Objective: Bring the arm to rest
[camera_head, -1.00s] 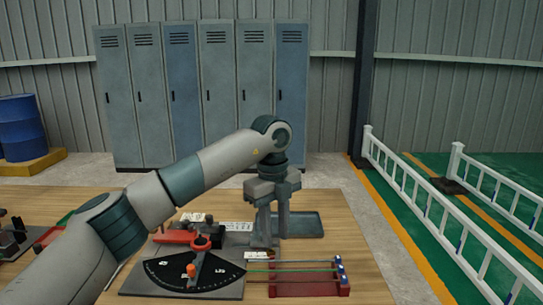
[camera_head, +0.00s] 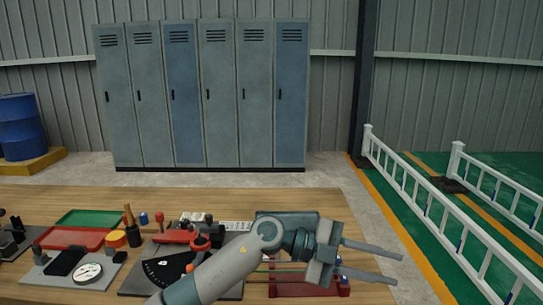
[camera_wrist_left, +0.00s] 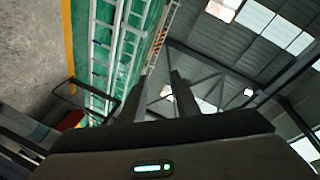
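My left arm comes in from the bottom of the head view, and its left gripper (camera_head: 372,262) points right, over the right end of the wooden table. Its two long fingers are spread apart with nothing between them. In the left wrist view the two fingers of the left gripper (camera_wrist_left: 158,98) also stand apart and empty, against the white railing and the roof. My right gripper is in neither view.
The wooden table (camera_head: 330,205) holds a black dial plate (camera_head: 165,268), a red rack (camera_head: 300,288), a blue-grey tray (camera_head: 285,217), a green tray (camera_head: 92,218) and a red tray (camera_head: 75,238). Lockers (camera_head: 205,95) stand behind. A white railing (camera_head: 430,215) runs along the right.

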